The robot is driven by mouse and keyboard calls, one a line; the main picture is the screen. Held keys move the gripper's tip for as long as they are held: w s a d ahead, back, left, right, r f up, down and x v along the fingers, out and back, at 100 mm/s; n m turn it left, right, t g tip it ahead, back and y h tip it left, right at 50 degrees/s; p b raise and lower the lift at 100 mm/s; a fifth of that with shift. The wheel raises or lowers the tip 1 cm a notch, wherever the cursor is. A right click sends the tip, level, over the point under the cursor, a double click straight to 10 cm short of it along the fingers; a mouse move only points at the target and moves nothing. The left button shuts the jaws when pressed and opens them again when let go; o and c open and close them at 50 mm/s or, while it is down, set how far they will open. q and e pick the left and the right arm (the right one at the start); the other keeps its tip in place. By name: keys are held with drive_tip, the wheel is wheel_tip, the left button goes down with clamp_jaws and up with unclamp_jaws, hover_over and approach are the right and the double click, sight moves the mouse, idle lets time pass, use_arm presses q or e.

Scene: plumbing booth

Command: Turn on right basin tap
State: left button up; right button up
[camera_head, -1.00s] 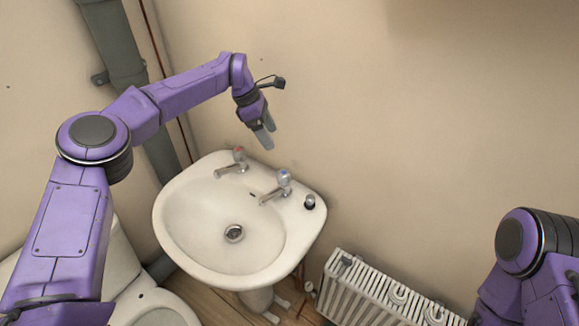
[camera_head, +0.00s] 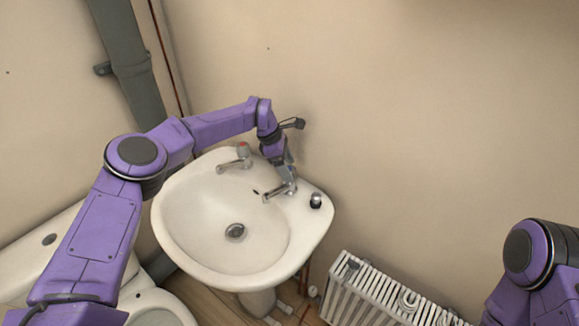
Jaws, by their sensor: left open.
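The right basin tap (camera_head: 276,191) stands on the back right of the white basin (camera_head: 190,240). Its spout points left over the bowl, and its head is mostly hidden by my left gripper. My left gripper (camera_head: 289,177) is open, pointing down with its fingers at the head of the right tap. I cannot tell whether the fingers touch it. The left tap (camera_head: 240,158), with a red-marked top, stands apart to the left. My right arm shows at the lower right, with its gripper out of view.
A small dark-and-grey fitting (camera_head: 315,200) sits on the basin's right corner. A white radiator (camera_head: 370,290) is at the lower right and a toilet (camera_head: 155,305) at the lower left. The wall (camera_head: 420,130) stands close behind the basin.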

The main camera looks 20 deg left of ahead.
use_arm(q)
drive_tip(key=shift+x, duration=1.1)
drive_tip(key=c, duration=1)
